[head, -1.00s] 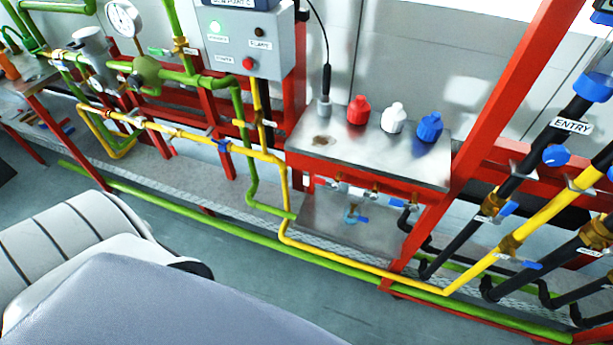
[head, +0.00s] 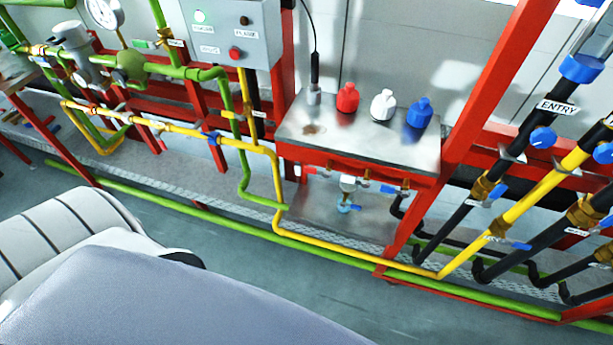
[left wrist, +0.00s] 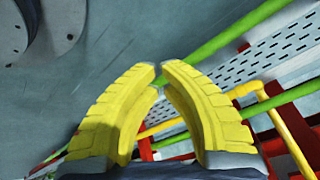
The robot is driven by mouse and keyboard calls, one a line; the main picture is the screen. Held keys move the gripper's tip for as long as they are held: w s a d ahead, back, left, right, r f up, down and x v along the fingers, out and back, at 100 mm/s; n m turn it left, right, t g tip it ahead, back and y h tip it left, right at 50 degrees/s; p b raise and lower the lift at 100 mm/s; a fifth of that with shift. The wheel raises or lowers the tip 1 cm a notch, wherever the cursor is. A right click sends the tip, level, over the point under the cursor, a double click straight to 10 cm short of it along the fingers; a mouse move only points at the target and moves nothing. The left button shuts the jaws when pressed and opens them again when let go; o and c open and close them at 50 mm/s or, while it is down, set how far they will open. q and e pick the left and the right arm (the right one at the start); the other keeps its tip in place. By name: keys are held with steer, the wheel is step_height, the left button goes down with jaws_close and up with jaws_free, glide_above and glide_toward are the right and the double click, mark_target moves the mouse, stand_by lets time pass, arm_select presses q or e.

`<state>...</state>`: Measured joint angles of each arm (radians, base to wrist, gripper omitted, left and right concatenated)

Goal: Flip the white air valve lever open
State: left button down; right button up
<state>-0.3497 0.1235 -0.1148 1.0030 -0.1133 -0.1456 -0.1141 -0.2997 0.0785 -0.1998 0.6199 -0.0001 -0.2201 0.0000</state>
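Under the steel-topped box (head: 425,165) in the head view, a small pale valve part (head: 347,183) sits between a red one (head: 308,170) and a blue one (head: 389,189). A pale lever-like piece (head: 158,128) also shows on the yellow pipe. I cannot tell which is the white air valve lever, or its position. My left gripper (left wrist: 161,70) shows only in the left wrist view. Its yellow fingertips are almost together with nothing between them, above the floor, pipes and perforated walkway. My right gripper is in neither view.
Red (head: 347,98), white (head: 383,105) and blue (head: 419,113) bottle-shaped pieces stand on the box. A red frame post (head: 478,110) and black pipes crowd the right. A control box (head: 228,35) hangs above.

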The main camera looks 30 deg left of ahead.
mark_target(298, 167)
arm_select(q)
steer(key=w+a+r+m+t, duration=0.1)
steer(key=w+r+m+t, duration=0.25)
steer(key=w+r, duration=0.9)
steer(key=w+d+r+m+t+h, duration=0.1)
steer(key=w+r+m+t, duration=0.3)
steer(key=r, duration=1)
steer(key=w+d+r+m+t+h, duration=0.1)
steer(key=w+r+m+t, duration=0.3)
steer(key=r, duration=1.1)
steer(key=w+m, duration=0.2)
steer(key=w, duration=0.2)
steer(key=shift+w+h, duration=0.4)
steer(key=shift+w+m, duration=0.1)
steer(key=shift+m, duration=0.25)
steer(key=w+d, duration=0.1)
steer(key=w, duration=0.9)
steer(key=shift+s+a, duration=0.3)
steer(key=shift+a, duration=0.65)
steer(key=shift+s+a, duration=0.25)
steer(key=shift+a, duration=0.65)
